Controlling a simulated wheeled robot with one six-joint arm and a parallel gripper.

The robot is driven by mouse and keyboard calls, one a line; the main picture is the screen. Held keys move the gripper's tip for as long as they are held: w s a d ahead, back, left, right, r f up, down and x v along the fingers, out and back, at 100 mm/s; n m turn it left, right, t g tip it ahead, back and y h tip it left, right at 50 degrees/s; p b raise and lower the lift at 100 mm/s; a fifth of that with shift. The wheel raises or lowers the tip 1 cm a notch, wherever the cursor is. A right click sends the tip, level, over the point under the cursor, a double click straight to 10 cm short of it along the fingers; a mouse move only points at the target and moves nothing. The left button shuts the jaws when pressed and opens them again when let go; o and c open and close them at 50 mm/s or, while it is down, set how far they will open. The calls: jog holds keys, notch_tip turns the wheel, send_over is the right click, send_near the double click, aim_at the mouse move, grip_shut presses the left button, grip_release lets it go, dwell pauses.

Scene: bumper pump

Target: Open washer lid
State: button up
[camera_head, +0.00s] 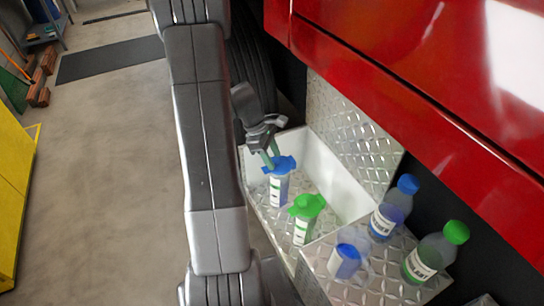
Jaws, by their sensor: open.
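A white filler container with a blue lid (280,166) stands inside the white open-topped box beside the red bodywork. A second one with a green lid (307,206) stands just to its right and nearer. Both lids look closed. No readable label shows which one is the washer. My gripper (270,158) is open, with its grey-green fingers pointing down at the left edge of the blue lid. I cannot tell whether a finger touches the lid. Nothing is held.
A blue-capped bottle (390,211) and a green-capped bottle (436,255) stand on a diamond-plate ledge (340,286) at right. A clear cup-like item with blue (345,261) is there too. The red bodywork (420,100) overhangs the box.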

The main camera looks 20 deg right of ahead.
jog(key=shift+f, duration=0.1)
grip_shut()
jog(key=shift+r+p, duration=0.2)
jog(key=shift+p, duration=0.15)
